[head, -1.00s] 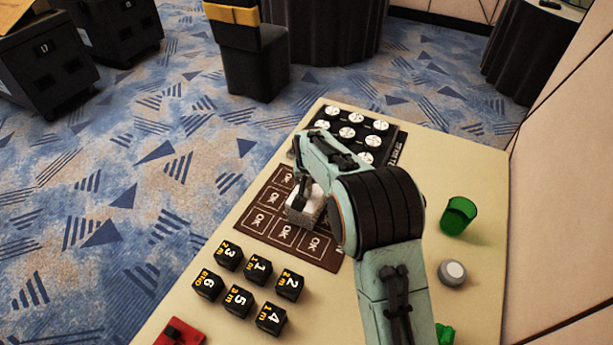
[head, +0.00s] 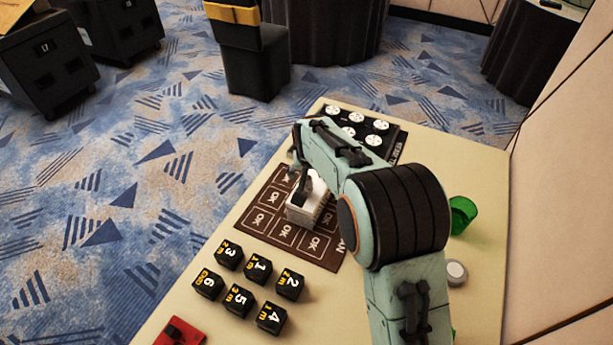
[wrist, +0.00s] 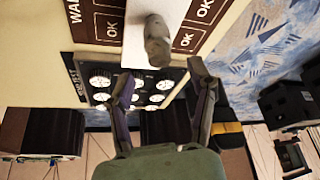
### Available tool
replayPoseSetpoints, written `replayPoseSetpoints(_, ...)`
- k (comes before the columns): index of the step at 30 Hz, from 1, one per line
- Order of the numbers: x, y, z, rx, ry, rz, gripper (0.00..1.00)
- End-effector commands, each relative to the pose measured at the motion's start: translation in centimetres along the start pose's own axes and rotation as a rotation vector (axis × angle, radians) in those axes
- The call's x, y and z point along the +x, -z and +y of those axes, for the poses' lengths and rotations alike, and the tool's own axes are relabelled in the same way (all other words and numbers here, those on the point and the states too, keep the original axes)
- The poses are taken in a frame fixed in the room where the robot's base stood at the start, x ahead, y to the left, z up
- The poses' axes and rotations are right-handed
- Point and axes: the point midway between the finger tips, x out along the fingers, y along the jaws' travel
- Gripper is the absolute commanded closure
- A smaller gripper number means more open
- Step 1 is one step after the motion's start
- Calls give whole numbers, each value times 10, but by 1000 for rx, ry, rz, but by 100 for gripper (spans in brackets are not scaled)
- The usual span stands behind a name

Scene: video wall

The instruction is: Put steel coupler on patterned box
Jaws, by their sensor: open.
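The patterned box (head: 297,218), white on top with a lined side, stands on the brown mat with OK squares. Its white top also shows in the wrist view (wrist: 134,50). A grey, rounded piece that looks like the steel coupler (wrist: 157,42) rests on that white top. My gripper (wrist: 161,75) is open, its two fingertips apart and clear of the coupler. In the head view my gripper (head: 304,190) is over the box, and my arm hides part of the box and any view of the coupler.
The brown mat (head: 262,219) lies under the box. Several black numbered cubes (head: 240,300) stand in front, with a red block (head: 180,333) nearby. A black panel with white dials (head: 379,125) lies behind. A green cup (head: 462,213) and a grey round object (head: 456,272) are at right.

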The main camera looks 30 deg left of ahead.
Motion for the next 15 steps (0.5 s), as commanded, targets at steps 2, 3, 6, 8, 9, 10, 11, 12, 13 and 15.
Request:
replayPoseSetpoints(2, -21, 1, 0, 0, 1, 5, 44)
replayPoseSetpoints(3, -31, 1, 0, 0, 1, 4, 44)
replayPoseSetpoints(6, -52, 1, 0, 0, 0, 4, 44)
replayPoseSetpoints(8, -63, 1, 0, 0, 0, 3, 44)
replayPoseSetpoints(9, -68, 1, 0, 0, 0, 3, 44)
replayPoseSetpoints(10, -72, 1, 0, -1, 0, 3, 44)
replayPoseSetpoints(11, -75, 0, 0, -1, 0, 2, 44)
replayPoseSetpoints(12, -78, 0, 0, -1, 0, 1, 44)
replayPoseSetpoints(13, -80, 0, 0, -1, 0, 1, 44)
replayPoseSetpoints(15, -83, 0, 0, -1, 0, 1, 44)
